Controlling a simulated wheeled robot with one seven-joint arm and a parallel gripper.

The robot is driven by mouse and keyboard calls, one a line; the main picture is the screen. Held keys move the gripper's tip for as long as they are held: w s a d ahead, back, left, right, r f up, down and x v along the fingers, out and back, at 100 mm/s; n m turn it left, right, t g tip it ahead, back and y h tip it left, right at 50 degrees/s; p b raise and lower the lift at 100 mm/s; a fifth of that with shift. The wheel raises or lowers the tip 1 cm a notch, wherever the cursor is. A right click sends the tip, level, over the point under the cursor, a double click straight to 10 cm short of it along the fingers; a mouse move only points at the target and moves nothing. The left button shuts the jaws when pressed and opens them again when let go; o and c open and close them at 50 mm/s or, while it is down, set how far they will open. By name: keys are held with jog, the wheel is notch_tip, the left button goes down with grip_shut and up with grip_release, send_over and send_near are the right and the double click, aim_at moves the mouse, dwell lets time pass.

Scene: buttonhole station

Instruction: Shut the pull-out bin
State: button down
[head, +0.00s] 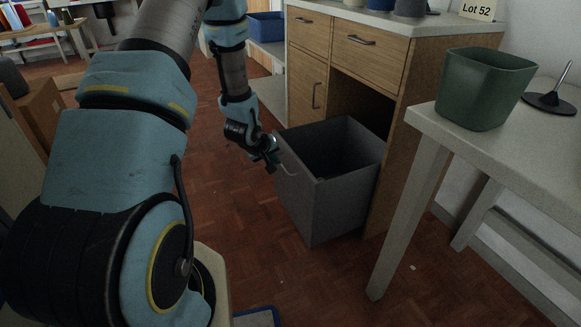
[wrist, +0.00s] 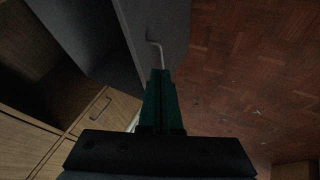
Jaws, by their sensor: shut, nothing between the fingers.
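The pull-out bin (head: 312,195) is a grey open-topped box standing out of the wooden cabinet (head: 400,70) in the head view. A dark opening shows behind it in the cabinet. A thin light handle (head: 288,158) is on the bin's front face. My gripper (head: 276,166) is at the bin's front, close to the handle. In the wrist view my gripper's green fingers (wrist: 160,75) are together and empty, with tips just by the handle (wrist: 154,44). I cannot tell whether they touch it. The bin's grey wall (wrist: 165,18) also shows there.
A white table (head: 435,122) with a green pot (head: 482,88) stands to the right of the bin, its leg near the cabinet. A blue container (head: 266,27) sits on a shelf behind. The parquet floor (head: 330,285) in front of the bin is clear.

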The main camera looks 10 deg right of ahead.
jog(key=b, duration=0.1)
send_near(298, 170)
jog(key=f, duration=0.1)
jog(key=a+f, duration=0.1)
jog(key=w+a+f, duration=0.1)
jog(key=f, duration=0.1)
jog(key=shift+w, duration=0.1)
jog(key=shift+w+d+r, duration=0.1)
jog(key=shift+w+d, duration=0.05)
jog(key=shift+d, duration=0.8)
jog(key=shift+w+d+r, duration=0.1)
jog(key=shift+w+d, duration=0.1)
jog(key=shift+d, duration=0.75)
jog(key=shift+d+b, duration=0.1)
jog(key=shift+b, duration=0.2)
